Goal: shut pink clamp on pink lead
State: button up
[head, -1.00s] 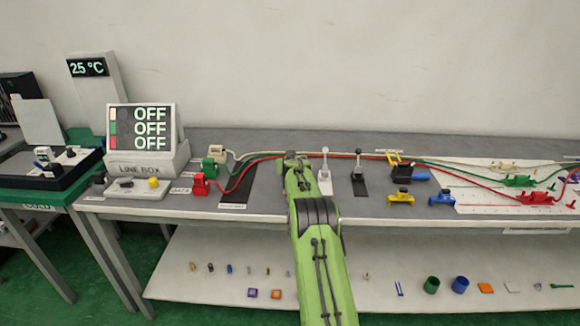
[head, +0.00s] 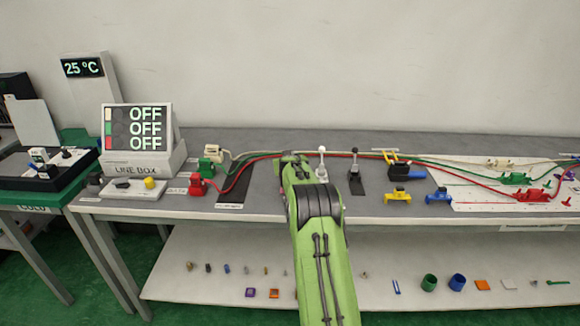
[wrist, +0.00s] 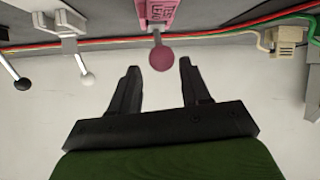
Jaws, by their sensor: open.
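The pink clamp (wrist: 158,12) shows at the top middle of the wrist view, cut off by the picture's edge. Its lever ends in a round pink knob (wrist: 161,58). My gripper (wrist: 159,68) is open, with one dark finger on each side of the knob and a visible gap on both sides. I cannot tell whether the knob lies at the fingers' depth. A red lead (wrist: 110,41) runs past the clamp; I cannot make out a separate pink lead. In the head view my green arm hides the clamp and my gripper.
In the wrist view, a white lever (wrist: 87,78) and a black lever (wrist: 22,82) stand left, and a cream plug (wrist: 287,42) right. In the head view, the line box display (head: 138,128) reads OFF on three rows. Yellow (head: 398,195) and blue clamps (head: 438,196) sit right of my arm.

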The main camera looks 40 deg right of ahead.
jog(key=p+v, duration=0.1)
jog(key=v, duration=1.1)
jog(key=shift+s, duration=0.25)
jog(key=shift+a+r, duration=0.1)
jog(key=shift+r, duration=0.05)
